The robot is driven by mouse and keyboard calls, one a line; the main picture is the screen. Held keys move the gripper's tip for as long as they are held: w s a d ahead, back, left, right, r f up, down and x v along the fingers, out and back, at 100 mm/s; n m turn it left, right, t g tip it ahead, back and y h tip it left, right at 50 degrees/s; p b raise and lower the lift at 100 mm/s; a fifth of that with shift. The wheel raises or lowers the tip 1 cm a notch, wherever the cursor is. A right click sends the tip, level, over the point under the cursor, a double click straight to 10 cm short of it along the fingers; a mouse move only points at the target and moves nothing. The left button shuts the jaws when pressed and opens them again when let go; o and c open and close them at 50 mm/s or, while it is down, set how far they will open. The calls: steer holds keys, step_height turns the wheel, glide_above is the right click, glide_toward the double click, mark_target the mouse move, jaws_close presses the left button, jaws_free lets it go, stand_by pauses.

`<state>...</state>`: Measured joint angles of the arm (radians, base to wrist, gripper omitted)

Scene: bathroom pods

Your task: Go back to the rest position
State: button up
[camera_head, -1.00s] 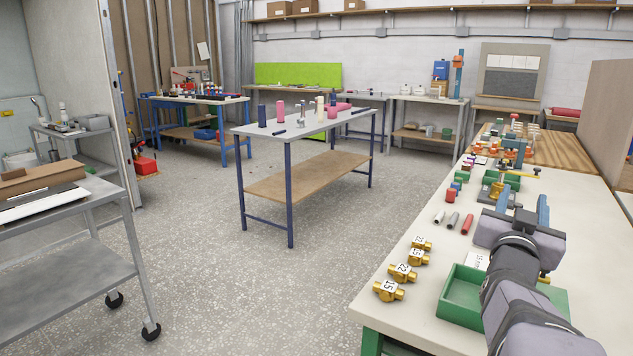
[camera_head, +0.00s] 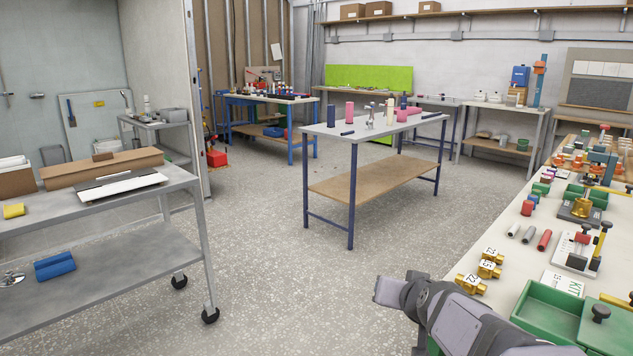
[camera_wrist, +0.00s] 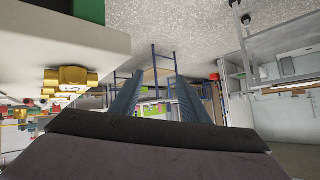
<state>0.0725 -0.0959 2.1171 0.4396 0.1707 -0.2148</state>
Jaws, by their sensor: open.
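My gripper (camera_wrist: 158,85) shows in the wrist view with its two blue-grey fingers apart and nothing between them. In the head view my grey wrist (camera_head: 400,292) sticks out past the left edge of the cream workbench (camera_head: 508,238), over the floor. The fingers cannot be made out there. Brass fittings marked with numbers (camera_head: 471,284) stand on the bench close beyond my arm. In the wrist view a brass fitting (camera_wrist: 70,77) lies to the left of the fingers, apart from them.
A green tray (camera_head: 548,306) sits on the bench beside my arm, with grey and red cylinders (camera_head: 545,240) farther back. A grey wheeled cart (camera_head: 190,190) stands at the left. A blue-legged table (camera_head: 350,145) stands mid-room. Open floor lies between cart and bench.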

steer(key=s+a+f+n+g+p, duration=0.1)
steer(key=s+f+g, duration=0.4)
steer(key=s, duration=0.4)
steer(key=s+f+n+g+p, duration=0.1)
steer(key=s+f+g, duration=0.1)
steer(key=s+f, duration=0.65)
steer(key=s+a+f+n+g+p, duration=0.1)
steer(key=s+f+g, duration=0.35)
steer(key=s, duration=0.65)
step_height(320, 180, up, 22)
steer(key=p, duration=2.2)
steer(key=shift+w+r+p, duration=0.25)
steer(key=shift+p, duration=0.15)
steer(key=shift+d+f+t, duration=0.1)
steer(key=shift+t, duration=0.15)
step_height(320, 180, down, 5)
steer(key=b, duration=0.5)
